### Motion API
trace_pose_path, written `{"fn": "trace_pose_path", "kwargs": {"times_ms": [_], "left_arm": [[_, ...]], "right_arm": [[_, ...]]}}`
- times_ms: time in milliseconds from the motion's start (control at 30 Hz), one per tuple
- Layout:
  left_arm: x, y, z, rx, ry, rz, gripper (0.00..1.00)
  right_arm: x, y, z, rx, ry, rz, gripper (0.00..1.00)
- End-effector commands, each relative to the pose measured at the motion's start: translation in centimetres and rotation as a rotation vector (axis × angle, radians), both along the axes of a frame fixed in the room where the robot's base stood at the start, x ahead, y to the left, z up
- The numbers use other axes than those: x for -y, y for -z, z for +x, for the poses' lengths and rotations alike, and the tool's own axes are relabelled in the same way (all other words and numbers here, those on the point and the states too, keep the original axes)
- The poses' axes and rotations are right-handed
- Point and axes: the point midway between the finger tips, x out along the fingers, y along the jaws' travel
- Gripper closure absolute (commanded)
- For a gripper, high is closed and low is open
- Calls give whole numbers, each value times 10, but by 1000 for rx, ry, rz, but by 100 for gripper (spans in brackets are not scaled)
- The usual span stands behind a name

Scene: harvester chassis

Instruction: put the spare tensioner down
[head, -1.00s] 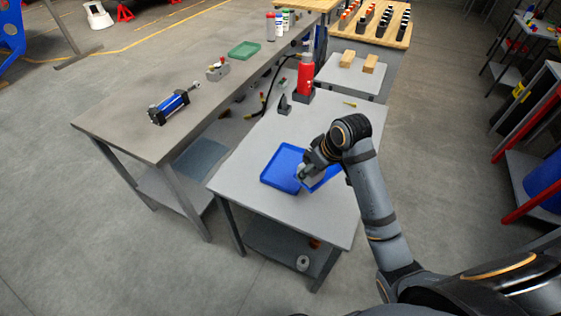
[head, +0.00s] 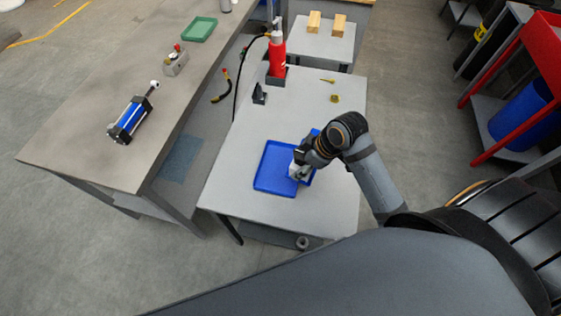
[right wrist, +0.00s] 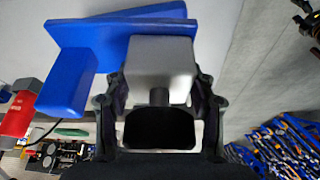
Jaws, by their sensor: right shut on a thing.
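My right gripper (head: 303,174) is over the right part of a blue tray (head: 266,188) on the grey table. In the right wrist view the gripper (right wrist: 160,100) is shut on a pale grey block (right wrist: 160,62), which I take to be the spare tensioner. The block shows only as a small pale patch in the head view (head: 296,168). I cannot tell whether the block touches the tray. My left gripper is not in view.
A red bottle-shaped tool (head: 277,58) and a small black part (head: 259,93) stand toward the table's back. A blue cylinder (head: 131,118), a grey block with a red knob (head: 176,62) and a green tray (head: 199,29) are on the left bench. The table front is clear.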

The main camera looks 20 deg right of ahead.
Motion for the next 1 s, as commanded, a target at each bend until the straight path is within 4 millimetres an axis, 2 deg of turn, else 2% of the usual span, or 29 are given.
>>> {"fn": "trace_pose_path", "kwargs": {"times_ms": [33,200,300,433,667,933,1000], "left_arm": [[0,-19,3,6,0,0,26],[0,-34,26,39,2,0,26],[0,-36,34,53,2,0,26],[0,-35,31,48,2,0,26],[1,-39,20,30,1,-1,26],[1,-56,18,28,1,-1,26],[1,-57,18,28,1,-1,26]], "right_arm": [[-4,-13,-15,0,-45,4,100],[-15,-16,-46,6,-158,16,100],[-17,-16,-54,8,-183,19,100],[-18,-14,-54,10,-188,21,100],[-31,-5,-28,11,-181,30,100],[-57,22,31,9,-186,24,100],[-61,39,41,6,-186,23,100]]}}
